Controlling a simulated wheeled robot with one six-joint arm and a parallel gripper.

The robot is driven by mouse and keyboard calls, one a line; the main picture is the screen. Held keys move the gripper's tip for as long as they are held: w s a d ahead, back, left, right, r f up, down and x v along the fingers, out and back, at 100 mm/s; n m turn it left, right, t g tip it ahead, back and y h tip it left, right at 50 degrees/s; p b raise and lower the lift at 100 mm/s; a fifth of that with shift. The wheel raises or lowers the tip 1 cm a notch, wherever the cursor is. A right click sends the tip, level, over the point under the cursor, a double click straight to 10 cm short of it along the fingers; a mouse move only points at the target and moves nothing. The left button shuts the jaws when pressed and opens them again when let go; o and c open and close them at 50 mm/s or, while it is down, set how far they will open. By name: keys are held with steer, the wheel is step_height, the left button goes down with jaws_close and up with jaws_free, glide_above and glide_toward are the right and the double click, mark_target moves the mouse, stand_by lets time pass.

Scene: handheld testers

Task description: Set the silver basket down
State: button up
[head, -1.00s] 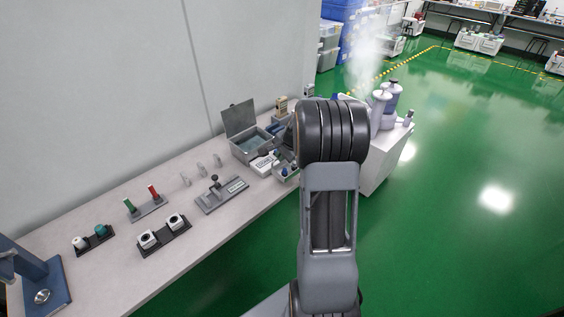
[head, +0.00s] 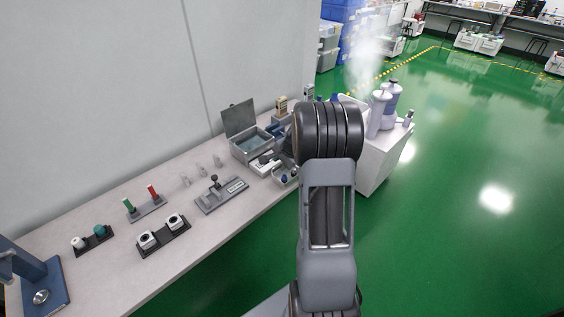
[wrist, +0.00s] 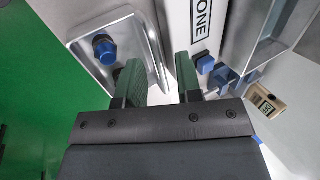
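The silver basket (wrist: 75,27) is a shallow metal tray at the upper left of the wrist view, with a blue-knobbed item (wrist: 105,50) in it. In the head view the basket (head: 279,181) stands near the bench's front edge, partly hidden by my arm. My gripper (wrist: 160,65) has two green fingers spread apart with a clear gap between them. The left finger overlaps the basket's right side and the right finger is outside it. The basket's near rim passes by the fingers. I see no firm pinch on it. The head view hides the gripper behind my arm.
A white device with lettering (wrist: 205,25) lies right beside the basket. A larger grey metal box (head: 250,147) with a raised lid stands behind. A holder with a lever (head: 221,193) is to the left. A white cabinet (head: 378,160) with bottles stands right. Green floor lies beyond the bench edge.

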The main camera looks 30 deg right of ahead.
steer(key=a+p+v, duration=0.1)
steer(key=v, duration=1)
steer(key=s+a+r+n+g, duration=0.1)
steer(key=s+a+r+n, duration=0.2)
steer(key=a, duration=0.4)
steer(key=s+a+r+n, duration=0.1)
steer(key=s+a+n, duration=0.2)
steer(key=a+n, duration=0.3)
steer(key=s+a+n+g, duration=0.1)
steer(key=s+a+n, duration=0.6)
steer(key=s+a, duration=0.2)
steer(key=shift+s+f+h, duration=0.4)
steer(key=shift+s+f, duration=0.1)
steer(key=shift+s, duration=0.2)
